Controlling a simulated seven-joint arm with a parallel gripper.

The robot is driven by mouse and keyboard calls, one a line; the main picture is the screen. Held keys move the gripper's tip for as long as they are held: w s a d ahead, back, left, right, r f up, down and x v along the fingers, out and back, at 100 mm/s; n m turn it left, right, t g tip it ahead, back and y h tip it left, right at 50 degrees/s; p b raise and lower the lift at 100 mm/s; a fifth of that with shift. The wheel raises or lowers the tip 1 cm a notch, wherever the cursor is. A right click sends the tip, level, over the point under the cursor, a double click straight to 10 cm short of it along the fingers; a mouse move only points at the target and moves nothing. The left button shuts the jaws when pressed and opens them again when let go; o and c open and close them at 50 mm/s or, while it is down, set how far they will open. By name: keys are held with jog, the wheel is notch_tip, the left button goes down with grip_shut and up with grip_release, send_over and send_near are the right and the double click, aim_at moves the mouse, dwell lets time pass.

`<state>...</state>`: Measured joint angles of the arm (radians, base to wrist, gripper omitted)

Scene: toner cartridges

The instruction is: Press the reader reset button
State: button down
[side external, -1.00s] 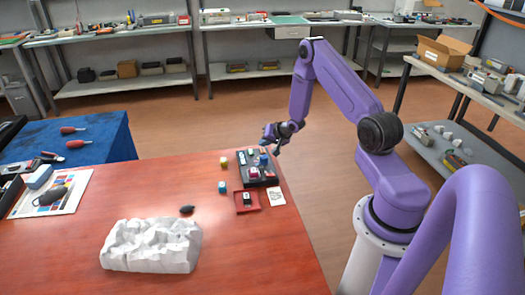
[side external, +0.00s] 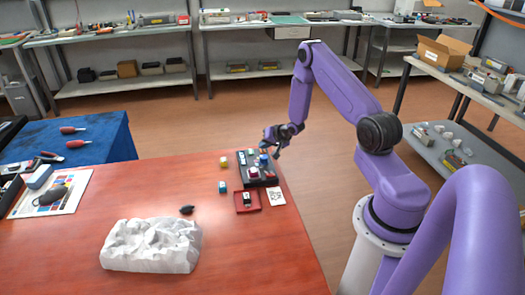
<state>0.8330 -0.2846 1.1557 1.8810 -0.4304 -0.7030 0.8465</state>
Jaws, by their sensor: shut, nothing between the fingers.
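A dark panel (side external: 268,180) lies near the far right edge of the red table. It carries a blue part (side external: 264,159), a reddish-pink part (side external: 254,172) and other small parts. I cannot tell from this view which of them is the reader reset button. My gripper (side external: 277,153) is shut and empty. It is at the far end of the panel, above or beside it. I cannot tell whether it touches anything, and its fingertips are small and partly unclear.
A crumpled white block (side external: 152,246) and a dark blower (side external: 187,209) lie nearer.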

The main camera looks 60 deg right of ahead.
aim_at(265, 151)
jog(key=shift+f, duration=0.25)
dwell(0.4)
jog(key=shift+r, duration=0.85)
jog(key=shift+r, duration=2.5)
